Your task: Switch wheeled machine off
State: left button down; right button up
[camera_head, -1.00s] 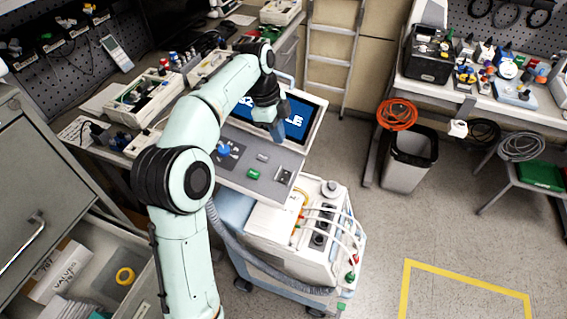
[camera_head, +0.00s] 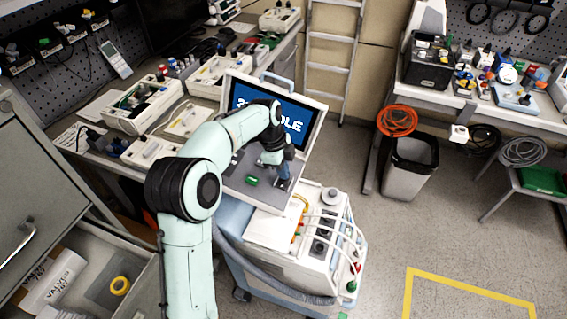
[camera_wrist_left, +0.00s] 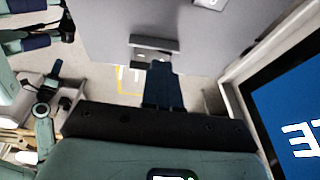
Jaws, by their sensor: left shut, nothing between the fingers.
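The wheeled machine (camera_head: 268,230) is a white and pale blue cart with a grey sloping control panel (camera_head: 232,187) and a blue screen (camera_head: 303,122) lit with white letters, partly hidden by my arm. My left gripper (camera_head: 283,181) is shut and empty at the panel's right end, over the spot of a small switch plate. In the left wrist view, the shut fingers (camera_wrist_left: 161,88) point at this switch plate (camera_wrist_left: 153,48) and overlap its lower edge; I cannot tell if they touch. A green button (camera_head: 251,181) sits left of the gripper. My right gripper is not in view.
A cluttered bench (camera_head: 110,160) stands behind and left of the machine. An open drawer (camera_head: 95,262) is at lower left. A bin (camera_head: 410,170) and another bench stand at right. The floor (camera_head: 420,235) right of the machine is clear.

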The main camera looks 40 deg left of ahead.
pick_arm(q)
jog(key=shift+f, duration=0.2)
jog(key=shift+w+a+f, duration=0.1)
jog(key=shift+a+f, duration=0.05)
jog(key=shift+f, duration=0.2)
